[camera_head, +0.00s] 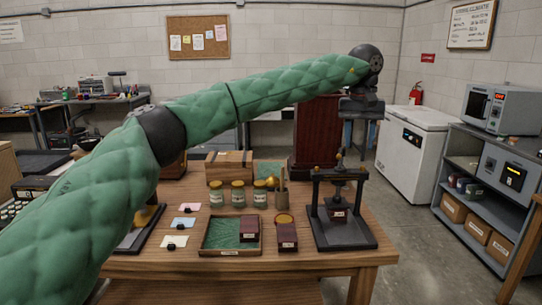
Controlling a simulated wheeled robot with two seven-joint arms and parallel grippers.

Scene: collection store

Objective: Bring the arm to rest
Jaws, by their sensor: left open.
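My left arm, in a quilted green sleeve, crosses the head view from the lower left to the upper right. Its wrist bends down there, and my left gripper (360,142) hangs open, pointing down. It appears above and slightly right of a black press (318,205) on the wooden table (345,260); how far apart they are in depth I cannot tell. My right gripper is not in view.
A small dark red box (338,214) sits in the press. A green-lined tray (222,234) holds another, and a third box (287,236) stands beside it. Several jars (238,194) stand behind. A white chest (412,150) and a grey shelf unit (480,205) stand right, with open floor between.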

